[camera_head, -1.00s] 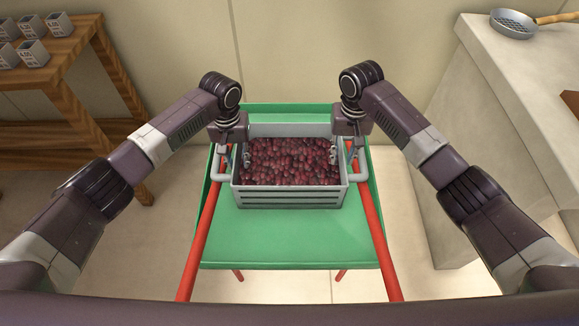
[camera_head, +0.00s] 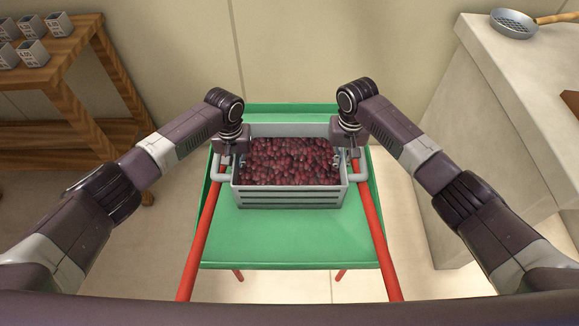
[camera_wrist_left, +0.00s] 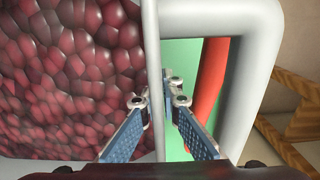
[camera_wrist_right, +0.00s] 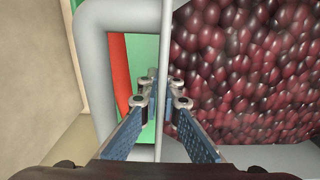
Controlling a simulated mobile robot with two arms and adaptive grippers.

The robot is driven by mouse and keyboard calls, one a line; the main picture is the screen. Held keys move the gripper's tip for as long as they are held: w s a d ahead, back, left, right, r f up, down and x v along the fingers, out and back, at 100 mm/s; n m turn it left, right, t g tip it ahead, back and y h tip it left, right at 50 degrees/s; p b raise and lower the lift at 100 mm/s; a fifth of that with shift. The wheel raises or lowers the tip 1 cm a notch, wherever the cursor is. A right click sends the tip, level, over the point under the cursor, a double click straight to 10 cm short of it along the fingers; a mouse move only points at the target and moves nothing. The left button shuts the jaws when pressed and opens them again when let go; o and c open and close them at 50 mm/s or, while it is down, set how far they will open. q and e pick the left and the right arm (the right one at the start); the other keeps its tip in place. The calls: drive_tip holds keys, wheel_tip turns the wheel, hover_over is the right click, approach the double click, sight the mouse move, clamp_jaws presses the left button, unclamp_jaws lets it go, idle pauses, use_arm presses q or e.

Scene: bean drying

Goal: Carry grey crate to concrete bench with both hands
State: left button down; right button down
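The grey crate (camera_head: 290,196), full of dark red beans or berries (camera_head: 290,160), sits level on a green cart (camera_head: 290,235). My left gripper (camera_head: 236,160) is at the crate's left side; the left wrist view shows its fingers (camera_wrist_left: 163,92) closed on either side of the thin wall. My right gripper (camera_head: 346,158) is at the right side; in the right wrist view its fingers (camera_wrist_right: 160,88) also close around the wall. Grey tube handles stand out beyond both walls. The pale concrete bench (camera_head: 490,70) is at the right.
Red cart handles (camera_head: 200,245) run toward me on both sides of the crate. A strainer (camera_head: 513,22) lies on the bench. A wooden shelf (camera_head: 75,135) with several small labelled blocks stands at left. A wall is behind the cart; floor shows between cart and bench.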

sight(237, 158)
idle(0.5)
use_arm(q)
drive_tip(key=shift+w+r, duration=0.15)
use_arm(e)
drive_tip(key=shift+w+r, duration=0.15)
drive_tip(key=shift+w, duration=0.05)
use_arm(q)
drive_tip(key=shift+r, duration=0.15)
use_arm(e)
drive_tip(key=shift+r, duration=0.15)
